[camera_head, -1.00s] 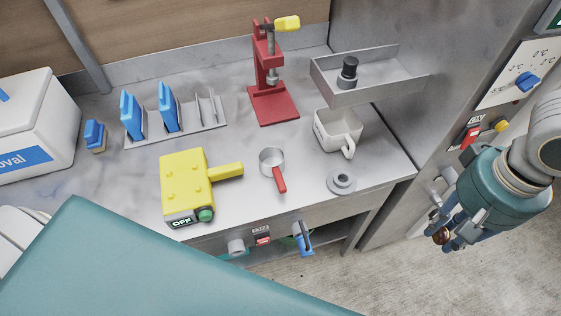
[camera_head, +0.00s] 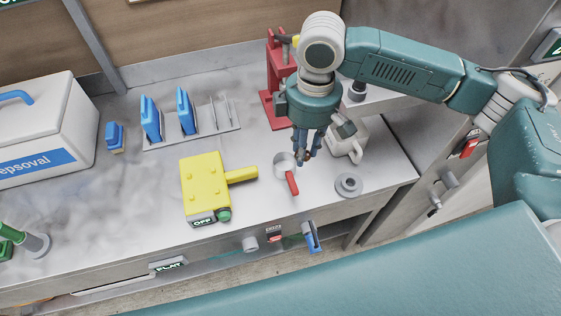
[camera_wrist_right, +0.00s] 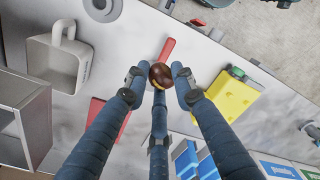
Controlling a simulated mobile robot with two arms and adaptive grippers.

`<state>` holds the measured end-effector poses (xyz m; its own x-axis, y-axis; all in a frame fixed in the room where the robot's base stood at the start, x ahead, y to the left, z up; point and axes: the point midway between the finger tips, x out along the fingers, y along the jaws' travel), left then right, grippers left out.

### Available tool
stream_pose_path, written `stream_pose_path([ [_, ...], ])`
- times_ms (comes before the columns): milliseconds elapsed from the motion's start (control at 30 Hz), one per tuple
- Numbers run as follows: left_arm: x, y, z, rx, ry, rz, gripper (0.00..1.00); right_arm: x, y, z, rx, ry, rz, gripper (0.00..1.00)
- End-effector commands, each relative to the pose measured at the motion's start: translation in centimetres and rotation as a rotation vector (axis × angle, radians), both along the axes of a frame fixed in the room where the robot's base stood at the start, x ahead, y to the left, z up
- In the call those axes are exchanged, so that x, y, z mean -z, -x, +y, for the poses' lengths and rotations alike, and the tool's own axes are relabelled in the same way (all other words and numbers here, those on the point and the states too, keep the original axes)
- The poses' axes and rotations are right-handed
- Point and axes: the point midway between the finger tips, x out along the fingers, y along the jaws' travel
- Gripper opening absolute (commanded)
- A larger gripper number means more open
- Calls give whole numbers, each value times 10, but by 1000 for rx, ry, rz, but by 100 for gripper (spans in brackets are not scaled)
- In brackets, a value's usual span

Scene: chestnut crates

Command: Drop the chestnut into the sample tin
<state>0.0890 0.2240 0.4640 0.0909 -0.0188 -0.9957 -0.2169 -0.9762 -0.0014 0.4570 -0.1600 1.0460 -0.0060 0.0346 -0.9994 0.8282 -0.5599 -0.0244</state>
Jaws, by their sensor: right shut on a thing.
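My right gripper (camera_head: 305,152) points down over the counter and is shut on the chestnut (camera_wrist_right: 160,75). The chestnut is round, glossy and dark brown, held between the three fingertips in the wrist view. A small round metal cup with a red handle (camera_head: 291,183), which looks like the sample tin, stands at the fingertips in the head view. In the wrist view its red handle (camera_wrist_right: 168,47) shows beyond the chestnut, and its bowl is mostly hidden behind the chestnut and fingers. The height of the chestnut above the cup cannot be told. My left gripper is not in view.
A white square mug (camera_head: 350,142) stands right of the gripper, a grey ring-shaped piece (camera_head: 348,185) in front of it. A yellow box (camera_head: 203,185) stands left of the cup. A red press (camera_head: 272,108) is behind my gripper. Blue blocks stand in a rack (camera_head: 222,123) further left.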

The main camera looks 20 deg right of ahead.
Motion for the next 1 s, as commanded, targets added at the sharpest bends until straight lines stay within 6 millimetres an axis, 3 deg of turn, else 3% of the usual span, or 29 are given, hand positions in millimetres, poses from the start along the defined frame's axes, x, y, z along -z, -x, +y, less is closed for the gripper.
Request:
stream_pose_path([
  [33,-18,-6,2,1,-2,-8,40,-8,-8,3,-104,-1,1,11],
  [200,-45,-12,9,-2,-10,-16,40,-7,-33,9,-507,3,-14,11],
  [500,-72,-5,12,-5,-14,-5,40,2,-60,13,-1021,24,-22,11],
  [733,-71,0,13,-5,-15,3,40,10,-65,13,-1129,29,-24,11],
  [1000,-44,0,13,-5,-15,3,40,32,-65,12,-1129,30,-24,11],
])
